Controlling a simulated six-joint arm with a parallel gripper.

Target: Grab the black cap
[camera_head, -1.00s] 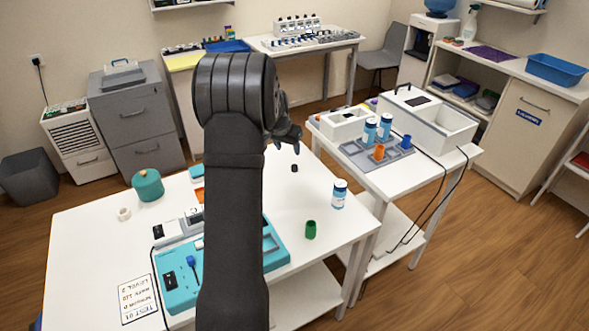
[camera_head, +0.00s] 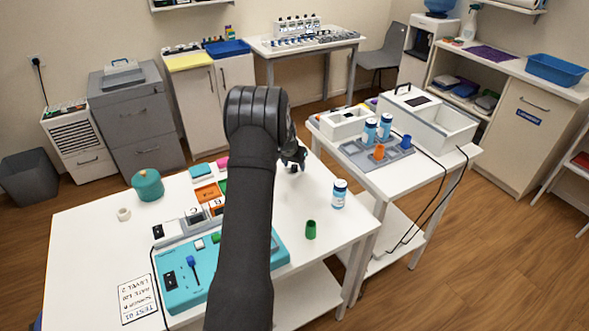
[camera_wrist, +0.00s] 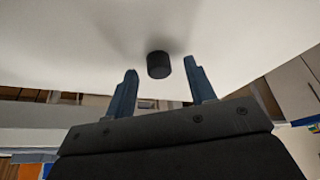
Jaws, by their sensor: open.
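The black cap (camera_wrist: 158,64) is a small dark cylinder on the white table top in the wrist view. It lies just beyond and between my fingertips, and neither finger visibly touches it. My gripper (camera_wrist: 163,82) is open, with its two bluish fingers apart. In the head view, my gripper (camera_head: 294,161) is low over the far right part of the table (camera_head: 100,225). The cap cannot be made out there, hidden by the gripper.
A white bottle with blue label (camera_head: 338,195) and a green cup (camera_head: 310,230) stand right of my arm. A teal device (camera_head: 185,285), coloured blocks (camera_head: 205,193) and a teal pot (camera_head: 147,184) are left. A second table (camera_head: 450,165) stands at right.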

